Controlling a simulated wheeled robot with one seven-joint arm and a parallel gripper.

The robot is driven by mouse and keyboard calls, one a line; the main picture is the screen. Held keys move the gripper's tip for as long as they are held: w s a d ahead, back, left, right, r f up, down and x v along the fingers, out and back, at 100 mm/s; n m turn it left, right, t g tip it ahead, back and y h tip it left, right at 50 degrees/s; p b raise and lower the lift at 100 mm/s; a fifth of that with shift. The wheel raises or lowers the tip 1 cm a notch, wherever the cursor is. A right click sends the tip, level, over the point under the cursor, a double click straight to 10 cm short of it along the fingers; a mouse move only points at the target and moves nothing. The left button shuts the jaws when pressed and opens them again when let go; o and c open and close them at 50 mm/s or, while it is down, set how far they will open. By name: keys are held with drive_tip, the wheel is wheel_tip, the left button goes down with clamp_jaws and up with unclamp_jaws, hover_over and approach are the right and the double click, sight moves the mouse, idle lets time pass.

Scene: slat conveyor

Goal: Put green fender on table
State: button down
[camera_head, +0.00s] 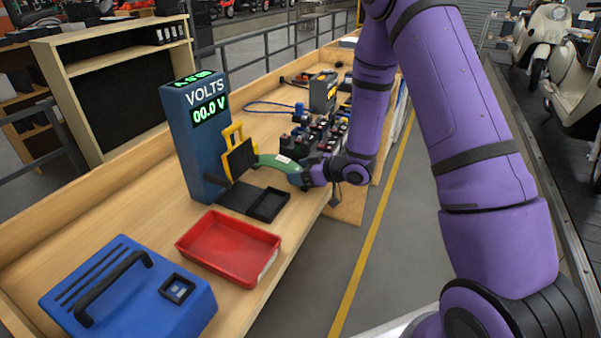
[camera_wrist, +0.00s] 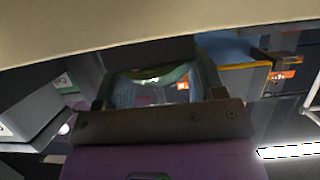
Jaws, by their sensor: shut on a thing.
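The green fender (camera_head: 272,161) is a curved green piece with a small white label, near the middle of the head view. My gripper (camera_head: 293,173) is shut on its right end. The fender's left end meets or overlaps a black pad (camera_head: 239,159) in the picture; I cannot tell whether they touch. In the wrist view the fender (camera_wrist: 153,76) shows between the two fingers of my gripper (camera_wrist: 155,88). The table is a long wooden workbench (camera_head: 150,214) under and around these things. My gripper is over its right edge.
A blue voltmeter (camera_head: 197,145) reading 00.0 V stands left of the fender, with a yellow clamp (camera_head: 233,134) beside it. A black tray (camera_head: 268,205), red tray (camera_head: 232,248) and blue case (camera_head: 128,290) stand nearer. Several small parts (camera_head: 318,132) crowd behind. Bare wood shows left of the red tray.

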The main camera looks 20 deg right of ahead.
drive_tip(key=shift+c, duration=1)
unclamp_jaws()
drive_tip(key=shift+f, duration=0.2)
drive_tip(key=v, duration=1.2)
drive_tip(key=w+d+r+m+t+h, duration=0.1)
drive_tip(key=w+d+r+h, duration=0.15)
drive_tip(key=r+h, duration=0.5)
drive_tip(key=s+d+r+m+g+h, duration=0.1)
drive_tip(key=s+r+m+h, duration=0.3)
drive_tip(key=s+r, duration=1.1)
wheel_tip(320, 180, up, 2)
drive_tip(key=m+g, duration=0.1)
drive_tip(key=m, duration=0.1)
drive_tip(key=shift+s+d+m+g, duration=0.2)
drive_tip(key=shift+d+m+g, duration=0.05)
drive_tip(key=shift+m+g, duration=0.05)
drive_tip(key=shift+o, duration=0.4)
drive_tip(key=s+a+r+g+y, duration=0.1)
drive_tip(key=s+a, duration=0.1)
drive_tip(key=s, duration=0.5)
drive_tip(key=s+a+r+m+g+y, duration=0.1)
drive_tip(key=s+a+r, duration=0.1)
drive_tip(key=s, duration=0.5)
drive_tip(key=shift+s+a+g, duration=0.15)
drive_tip(key=shift+a+g, duration=0.25)
drive_tip(key=shift+a, duration=0.15)
